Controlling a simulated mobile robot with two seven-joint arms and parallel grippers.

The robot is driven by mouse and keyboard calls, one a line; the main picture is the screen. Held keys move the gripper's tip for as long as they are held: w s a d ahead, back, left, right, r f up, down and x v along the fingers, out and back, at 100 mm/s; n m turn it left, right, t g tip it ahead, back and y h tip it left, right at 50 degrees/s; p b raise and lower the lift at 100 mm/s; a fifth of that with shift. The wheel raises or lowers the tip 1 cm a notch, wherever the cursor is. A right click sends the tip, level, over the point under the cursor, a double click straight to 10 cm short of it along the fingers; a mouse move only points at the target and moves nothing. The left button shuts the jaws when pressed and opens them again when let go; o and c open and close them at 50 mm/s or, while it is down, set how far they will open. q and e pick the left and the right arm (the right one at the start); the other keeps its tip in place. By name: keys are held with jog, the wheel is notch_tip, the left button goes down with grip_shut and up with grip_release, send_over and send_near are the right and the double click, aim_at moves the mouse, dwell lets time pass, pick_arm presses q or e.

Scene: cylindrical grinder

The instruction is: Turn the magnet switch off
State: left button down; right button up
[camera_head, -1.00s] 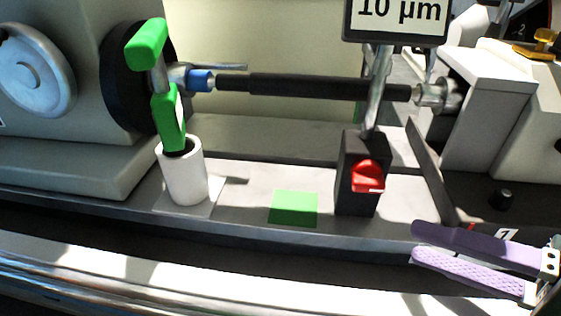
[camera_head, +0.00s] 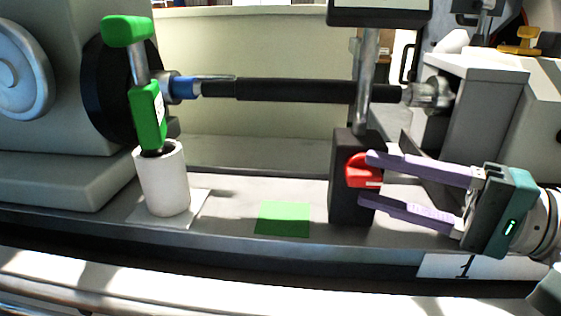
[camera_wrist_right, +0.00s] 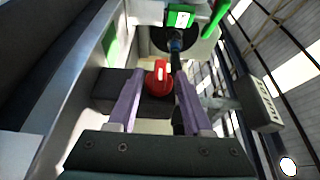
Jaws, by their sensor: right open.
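The magnet switch is a red knob (camera_head: 359,171) on the front of a black block (camera_head: 343,205), which carries a metal post. In the right wrist view the red knob (camera_wrist_right: 158,78) lies ahead, between the two fingers, with a pale mark on it. My right gripper (camera_head: 364,178), with purple fingers, is open. Its fingertips are at the knob, one at its upper right and one below it. I cannot tell whether they touch it. The right gripper (camera_wrist_right: 155,95) also shows in the wrist view. My left gripper is out of view.
A green-handled gauge (camera_head: 148,115) stands in a white cup (camera_head: 163,180) at left. A dark shaft (camera_head: 290,90) runs behind the block. A green square (camera_head: 283,218) lies on the bed left of the block. A display (camera_head: 380,10) tops the post.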

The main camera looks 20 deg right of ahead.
jog(key=shift+w+a, duration=0.15)
jog(key=shift+c, duration=0.2)
grip_shut()
dwell(0.4)
